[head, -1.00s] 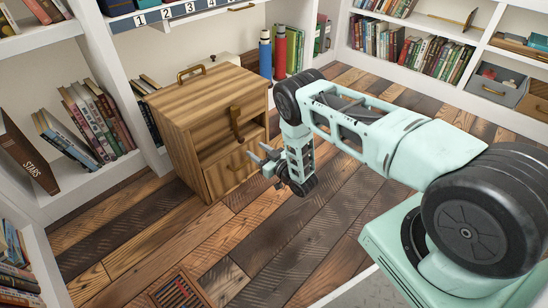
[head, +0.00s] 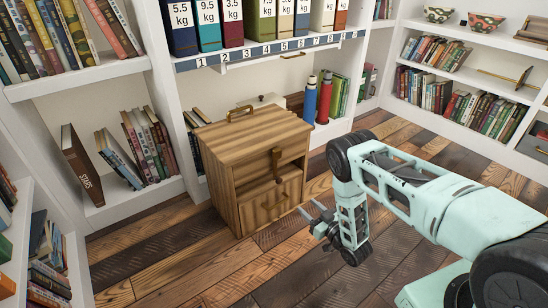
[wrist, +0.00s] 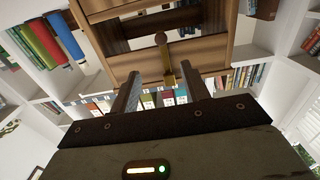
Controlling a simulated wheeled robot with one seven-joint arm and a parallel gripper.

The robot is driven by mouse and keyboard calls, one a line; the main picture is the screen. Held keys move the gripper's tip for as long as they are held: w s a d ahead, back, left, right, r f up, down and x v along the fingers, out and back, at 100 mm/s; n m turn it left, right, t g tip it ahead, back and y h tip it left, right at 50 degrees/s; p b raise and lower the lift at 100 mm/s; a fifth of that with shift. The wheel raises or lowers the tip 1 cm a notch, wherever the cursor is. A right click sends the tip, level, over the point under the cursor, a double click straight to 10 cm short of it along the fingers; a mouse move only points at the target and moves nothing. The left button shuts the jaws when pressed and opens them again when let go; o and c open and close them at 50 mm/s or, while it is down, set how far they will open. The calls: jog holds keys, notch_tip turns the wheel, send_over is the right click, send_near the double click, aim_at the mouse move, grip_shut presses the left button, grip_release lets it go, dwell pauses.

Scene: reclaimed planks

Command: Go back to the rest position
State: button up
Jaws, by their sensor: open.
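My gripper (head: 318,216) is open and empty in the head view, held in front of the lower right side of a wooden cabinet (head: 246,140). It is apart from the cabinet. The arm is folded, with the forearm hanging down. In the wrist view the two fingers of my gripper (wrist: 166,90) stand apart with nothing between them. The cabinet (wrist: 140,55) shows beyond them, with a brass handle.
White shelves (head: 100,72) with books and weight-labelled boxes (head: 265,22) line the walls. A blue bottle (head: 308,100) and a red bottle (head: 324,98) stand right of the cabinet. Plank floor (head: 190,262) is clear in front.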

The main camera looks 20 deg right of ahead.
jog(key=shift+w+r, duration=0.1)
jog(key=w+a+r+g+h, duration=0.2)
jog(key=w+a+r+g, duration=0.2)
jog(key=w+a+r, duration=0.6)
jog(key=s+a+r+g, duration=0.3)
jog(key=s+a+r, duration=0.3)
jog(key=s+r, duration=0.15)
jog(key=s+a+r+g, duration=0.45)
jog(key=s+r, duration=0.25)
jog(key=r, duration=0.2)
jog(key=s+d+r+n+g+h, duration=0.1)
jog(key=s+r+n+g+h, duration=0.35)
jog(key=s, duration=1.05)
jog(key=s+d+r+m+g+y, duration=0.1)
jog(key=s+r+y, duration=0.1)
jog(key=s+r, duration=0.95)
jog(key=s+r+p, duration=0.3)
jog(key=r+p, duration=2.8)
jog(key=p, duration=0.5)
jog(key=shift+d+r+h, duration=0.1)
jog(key=shift+h, duration=0.15)
